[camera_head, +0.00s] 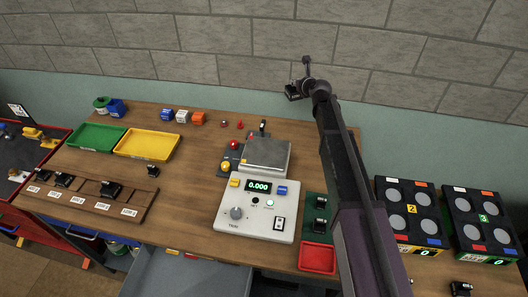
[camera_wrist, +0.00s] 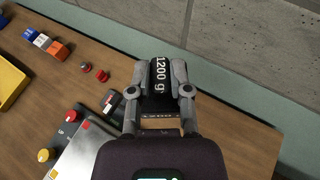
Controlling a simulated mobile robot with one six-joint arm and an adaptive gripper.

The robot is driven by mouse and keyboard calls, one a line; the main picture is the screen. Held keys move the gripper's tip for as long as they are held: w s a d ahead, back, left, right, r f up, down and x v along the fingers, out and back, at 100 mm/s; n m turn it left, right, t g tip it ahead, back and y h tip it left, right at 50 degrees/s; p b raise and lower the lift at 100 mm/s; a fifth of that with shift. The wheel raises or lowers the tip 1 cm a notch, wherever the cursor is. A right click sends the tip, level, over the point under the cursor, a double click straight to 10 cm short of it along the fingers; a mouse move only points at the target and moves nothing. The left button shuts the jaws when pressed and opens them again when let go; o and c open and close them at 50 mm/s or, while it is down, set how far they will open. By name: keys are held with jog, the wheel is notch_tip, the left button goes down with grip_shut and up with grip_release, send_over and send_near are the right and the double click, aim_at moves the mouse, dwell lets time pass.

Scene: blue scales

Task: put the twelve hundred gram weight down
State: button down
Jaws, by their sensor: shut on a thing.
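My gripper (camera_head: 303,84) is shut on a black weight (camera_wrist: 161,76) marked "1200 g" in the wrist view. In the head view the weight (camera_head: 293,91) shows small and dark at the end of my arm. I hold it raised beyond the back of the wooden table (camera_head: 195,205), as seen from the head, right of the scale plate. In the wrist view the table's back edge and the grey wall lie behind it. The scale (camera_head: 268,153) has a bare metal plate, and its display (camera_head: 258,186) reads 0.000.
Small black weights sit in a wooden rack (camera_head: 88,196) at the left. Green (camera_head: 97,136) and yellow (camera_head: 147,144) trays stand behind it. A red tray (camera_head: 317,258) lies right of the scale's control box (camera_head: 256,208). Numbered black boxes (camera_head: 412,212) stand at the right.

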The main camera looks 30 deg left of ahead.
jog(key=s+d+f+n+g+b, duration=0.1)
jog(key=s+d+f+b, duration=0.2)
jog(key=s, duration=0.6)
jog(key=s+d+f+n+y+b, duration=0.1)
jog(key=s+d+f+b, duration=0.2)
jog(key=s, duration=0.7)
jog(key=s+d+f+g+y+b, duration=0.1)
jog(key=s+d+f+b, duration=0.2)
jog(key=s, duration=0.7)
jog(key=shift+d+f+n+g, duration=0.15)
jog(key=shift+d+n+g, duration=0.2)
jog(key=shift+d, duration=0.55)
jog(key=shift+a, duration=0.1)
jog(key=b, duration=0.2)
send_over(266, 153)
jog(key=d, duration=0.1)
jog(key=shift+s+d+f, duration=0.1)
jog(key=shift+s+f, duration=0.1)
jog(key=shift+f, duration=0.5)
jog(key=shift+w+a+f+b, duration=0.1)
jog(key=shift+a+f+b, duration=0.1)
jog(key=shift+f+b, duration=0.4)
jog(key=shift+w+a+f+b, duration=0.15)
jog(key=shift+f+b, duration=0.4)
jog(key=shift+f, duration=0.1)
jog(key=shift+w+a+f+b, duration=0.1)
jog(key=shift+a+f+b, duration=0.1)
jog(key=shift+f+b, duration=0.4)
jog(key=shift+f, duration=0.15)
